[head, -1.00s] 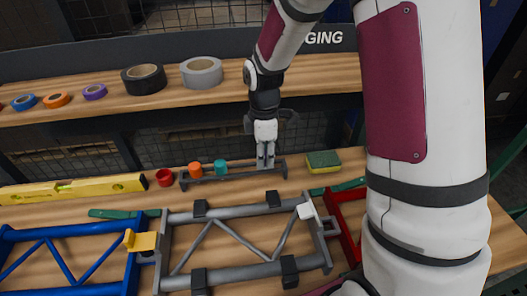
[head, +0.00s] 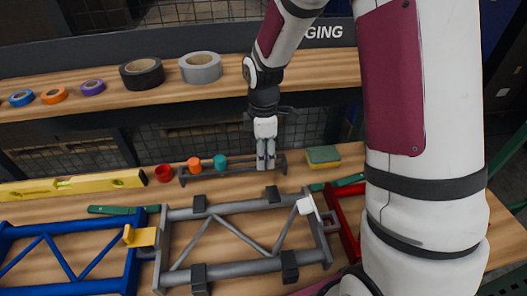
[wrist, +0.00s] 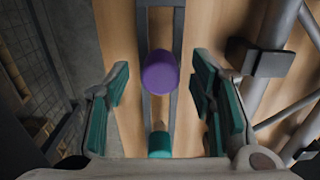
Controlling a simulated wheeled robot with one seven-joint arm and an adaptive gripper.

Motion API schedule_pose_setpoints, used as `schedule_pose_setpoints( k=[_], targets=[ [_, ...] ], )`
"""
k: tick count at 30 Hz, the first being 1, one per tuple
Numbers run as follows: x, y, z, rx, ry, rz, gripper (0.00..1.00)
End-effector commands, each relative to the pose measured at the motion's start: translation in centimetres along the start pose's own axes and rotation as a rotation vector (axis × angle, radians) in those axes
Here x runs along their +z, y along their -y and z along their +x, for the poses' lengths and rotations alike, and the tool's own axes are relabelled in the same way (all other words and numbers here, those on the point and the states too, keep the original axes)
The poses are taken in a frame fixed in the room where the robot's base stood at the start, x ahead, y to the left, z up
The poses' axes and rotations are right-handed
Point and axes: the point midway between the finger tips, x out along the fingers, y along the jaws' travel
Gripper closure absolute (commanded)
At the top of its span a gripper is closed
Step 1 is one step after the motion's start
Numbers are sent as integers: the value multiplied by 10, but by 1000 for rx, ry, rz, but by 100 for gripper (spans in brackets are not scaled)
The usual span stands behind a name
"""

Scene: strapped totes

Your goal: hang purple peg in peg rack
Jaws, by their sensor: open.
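The peg rack (head: 215,176) is a low grey frame at the back of the bench. An orange peg (head: 195,164) and a teal peg (head: 220,161) stand in its left and middle part. My gripper (head: 265,163) points down over the right part of the rack. In the wrist view its teal-padded fingers are spread wide, with the round purple peg (wrist: 160,72) between them and a gap on both sides. The purple peg is upright over the rack (wrist: 178,30), in line with the teal peg (wrist: 160,143). Its lower end is hidden, and my gripper hides it in the head view.
A red cup-like piece (head: 164,173) lies left of the rack and a sponge (head: 323,156) right of it. A grey truss frame (head: 240,204) lies in front, with blue (head: 70,220) and red frames beside it. A shelf with tape rolls (head: 142,73) is behind.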

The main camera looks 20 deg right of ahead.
Motion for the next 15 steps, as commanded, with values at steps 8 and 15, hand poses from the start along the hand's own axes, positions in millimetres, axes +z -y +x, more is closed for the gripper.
schedule_pose_setpoints(
  k=[8, 15],
  targets=[
    [0, -1, -36, 6, -1, 1, 50],
    [0, -2, -85, 6, -1, 0, 50]
  ],
)
